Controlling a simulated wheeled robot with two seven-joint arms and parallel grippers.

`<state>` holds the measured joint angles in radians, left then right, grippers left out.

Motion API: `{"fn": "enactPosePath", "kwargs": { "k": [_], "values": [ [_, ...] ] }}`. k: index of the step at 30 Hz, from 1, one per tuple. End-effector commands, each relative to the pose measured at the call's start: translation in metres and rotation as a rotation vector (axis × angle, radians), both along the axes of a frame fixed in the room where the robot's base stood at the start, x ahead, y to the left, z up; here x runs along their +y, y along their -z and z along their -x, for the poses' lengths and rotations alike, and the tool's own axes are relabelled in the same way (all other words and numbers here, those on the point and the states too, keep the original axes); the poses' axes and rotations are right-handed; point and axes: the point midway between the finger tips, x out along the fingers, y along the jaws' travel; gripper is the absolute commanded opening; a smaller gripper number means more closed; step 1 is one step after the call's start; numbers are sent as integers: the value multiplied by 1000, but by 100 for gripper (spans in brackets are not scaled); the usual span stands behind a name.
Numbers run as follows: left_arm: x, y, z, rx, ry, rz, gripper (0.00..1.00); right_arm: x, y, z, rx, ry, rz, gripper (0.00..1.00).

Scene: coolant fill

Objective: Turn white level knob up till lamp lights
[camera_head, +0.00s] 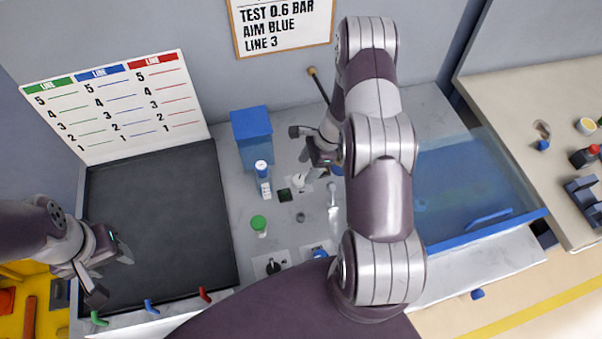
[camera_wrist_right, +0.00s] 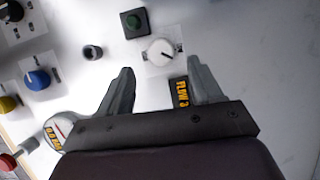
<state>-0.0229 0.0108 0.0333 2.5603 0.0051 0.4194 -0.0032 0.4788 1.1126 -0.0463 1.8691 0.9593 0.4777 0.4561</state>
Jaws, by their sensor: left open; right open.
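The white level knob (camera_wrist_right: 161,52) sits on a pale plate in the right wrist view, with a pointer mark on its face. It also shows in the head view (camera_head: 299,180). A square dark lamp (camera_wrist_right: 135,22) with a dull green lens is beside it and looks unlit; it is small in the head view (camera_head: 284,195). My right gripper (camera_wrist_right: 160,72) is open and empty, its fingers spread on either side of the knob's near edge, apart from it. In the head view my right gripper (camera_head: 307,150) is just behind the knob. My left gripper (camera_head: 113,277) is open and empty over the black mat.
A "FLOW 3" label (camera_wrist_right: 180,93) and a round gauge (camera_wrist_right: 58,130) lie near my right fingers. Blue (camera_wrist_right: 37,79) and yellow (camera_wrist_right: 8,103) knobs are further left. The black mat (camera_head: 160,215) is clear.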

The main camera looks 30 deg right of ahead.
Motion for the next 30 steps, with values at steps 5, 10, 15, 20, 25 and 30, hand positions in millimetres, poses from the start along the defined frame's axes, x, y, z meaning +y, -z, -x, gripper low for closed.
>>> {"fn": "enactPosePath", "kwargs": {
  "k": [5, 10, 15, 20, 25, 30],
  "values": [
    [0, -11, 0, 0, 0, 0, 50, 14, 32, -3, 2, -2, 1, 65],
    [0, -14, 0, 0, 0, 0, 50, 20, 48, -5, 0, -3, 2, 65],
    [0, -14, 0, 0, 0, 0, 50, 21, 52, -6, -2, -3, 3, 65],
    [0, -14, 0, 0, 0, 0, 50, 21, 52, -6, -1, -4, 2, 59],
    [0, -14, 0, 0, 0, 0, 50, 20, 52, -6, -1, -4, 2, 9],
    [0, -2, 0, 0, 0, 0, 50, 21, 56, -6, -3, 35, 2, 9]
  ]
}}
